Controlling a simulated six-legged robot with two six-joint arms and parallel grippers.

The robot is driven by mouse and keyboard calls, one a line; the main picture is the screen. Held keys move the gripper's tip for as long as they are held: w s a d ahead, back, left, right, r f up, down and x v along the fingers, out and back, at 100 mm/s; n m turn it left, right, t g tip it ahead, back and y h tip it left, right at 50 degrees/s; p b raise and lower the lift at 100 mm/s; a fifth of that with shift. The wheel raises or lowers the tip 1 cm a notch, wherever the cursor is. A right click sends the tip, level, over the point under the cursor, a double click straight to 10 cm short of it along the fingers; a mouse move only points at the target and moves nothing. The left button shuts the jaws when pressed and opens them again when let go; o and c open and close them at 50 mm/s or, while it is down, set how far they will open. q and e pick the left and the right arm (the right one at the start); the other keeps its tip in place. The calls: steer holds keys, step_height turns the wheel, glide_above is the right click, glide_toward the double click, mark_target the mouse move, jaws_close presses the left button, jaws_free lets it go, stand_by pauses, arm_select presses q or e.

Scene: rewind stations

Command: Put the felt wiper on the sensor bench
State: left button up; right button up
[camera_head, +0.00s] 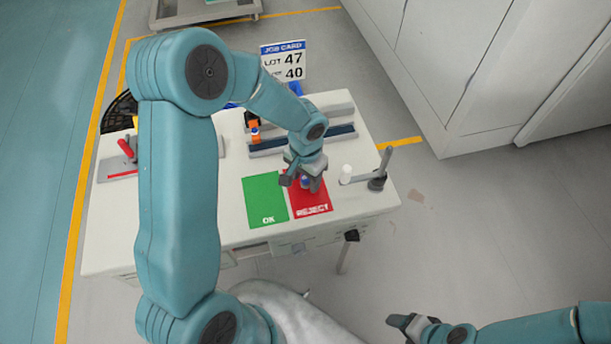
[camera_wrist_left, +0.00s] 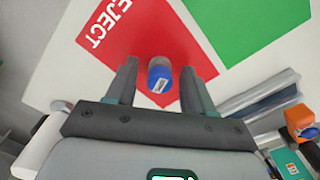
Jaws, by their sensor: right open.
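No thing in view is clearly recognisable as the felt wiper. A white table (camera_head: 110,230), possibly the sensor bench, carries a green OK mat (camera_head: 265,199) and a red REJECT mat (camera_head: 312,201). My left gripper (camera_head: 303,184) points down over the red mat; it also shows in the left wrist view (camera_wrist_left: 158,68). Its fingers are open, on either side of a small blue and grey piece (camera_wrist_left: 160,82), with gaps to both fingers. My right gripper (camera_head: 402,326) is open and low at the lower right, away from the table.
A job card (camera_head: 284,61) stands at the back of the table. An orange piece (camera_head: 255,135) sits by the dark rails (camera_head: 270,144). A post stand (camera_head: 379,180) is at the right end, beside a white cylinder (camera_head: 346,174). A red-handled tool (camera_head: 127,149) lies left.

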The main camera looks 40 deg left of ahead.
arm_select(q)
steer(key=shift+r+p, duration=0.35)
steer(key=shift+r, duration=0.15)
step_height(320, 180, up, 12)
steer(key=shift+f, duration=0.25)
steer(key=shift+s, duration=0.1)
